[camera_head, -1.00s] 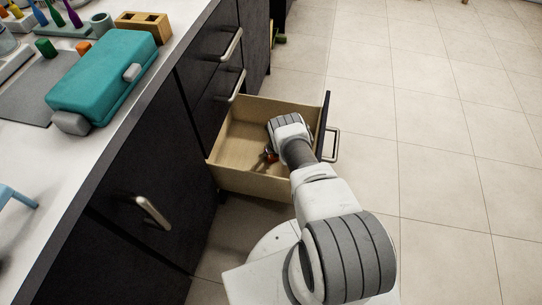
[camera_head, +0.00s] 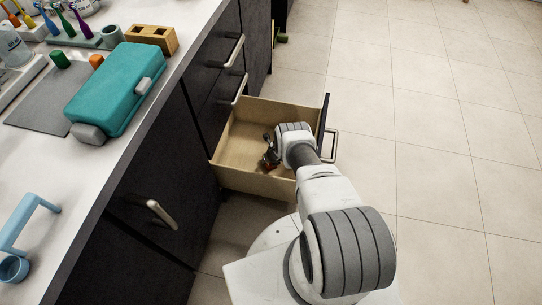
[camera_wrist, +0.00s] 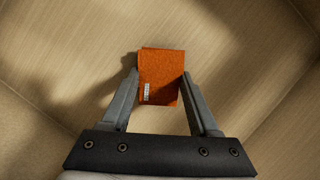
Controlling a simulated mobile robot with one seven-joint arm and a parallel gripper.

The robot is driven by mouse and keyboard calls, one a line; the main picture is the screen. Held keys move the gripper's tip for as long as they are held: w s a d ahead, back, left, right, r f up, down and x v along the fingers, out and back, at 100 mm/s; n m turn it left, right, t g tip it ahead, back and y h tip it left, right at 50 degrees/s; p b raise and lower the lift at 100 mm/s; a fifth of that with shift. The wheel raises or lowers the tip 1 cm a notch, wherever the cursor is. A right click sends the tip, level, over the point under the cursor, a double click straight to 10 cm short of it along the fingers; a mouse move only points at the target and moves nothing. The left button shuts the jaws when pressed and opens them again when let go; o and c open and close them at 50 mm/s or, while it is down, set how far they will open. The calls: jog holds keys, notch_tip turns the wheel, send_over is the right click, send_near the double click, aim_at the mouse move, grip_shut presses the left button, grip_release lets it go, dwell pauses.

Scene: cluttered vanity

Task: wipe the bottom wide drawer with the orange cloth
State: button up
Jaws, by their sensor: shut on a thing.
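The bottom wide drawer (camera_head: 239,146) is pulled open from the dark cabinet, with a bare light wood floor and walls. My gripper (camera_head: 268,158) reaches down inside it; it also shows in the wrist view (camera_wrist: 160,92). It is shut on the folded orange cloth (camera_wrist: 162,68), which has a small white label. The cloth is between the two fingertips, over the drawer floor (camera_wrist: 225,45). I cannot tell for sure whether it touches the floor. In the head view the cloth is mostly hidden by my gripper.
The drawer's walls surround my gripper. The tiled floor (camera_head: 440,130) at right is clear.

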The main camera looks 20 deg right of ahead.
aim_at(268, 167)
jog(key=shift+s+a+r+p, duration=0.15)
jog(key=shift+s+a+p, duration=0.2)
jog(key=shift+s, duration=0.3)
jog(key=shift+s+f, duration=0.25)
jog(key=shift+f, duration=0.05)
jog(key=shift+s+a, duration=0.15)
jog(key=shift+s, duration=0.15)
jog(key=shift+s+a, duration=0.25)
jog(key=shift+a, duration=0.2)
jog(key=shift+r, duration=0.1)
jog(key=r+p, duration=0.2)
jog(key=r, duration=0.1)
jog(key=r+p, duration=0.3)
jog(key=shift+w+d+r, duration=0.1)
jog(key=shift+w+d, duration=0.05)
jog(key=shift+w, duration=0.05)
jog(key=shift+r+p, duration=1.5)
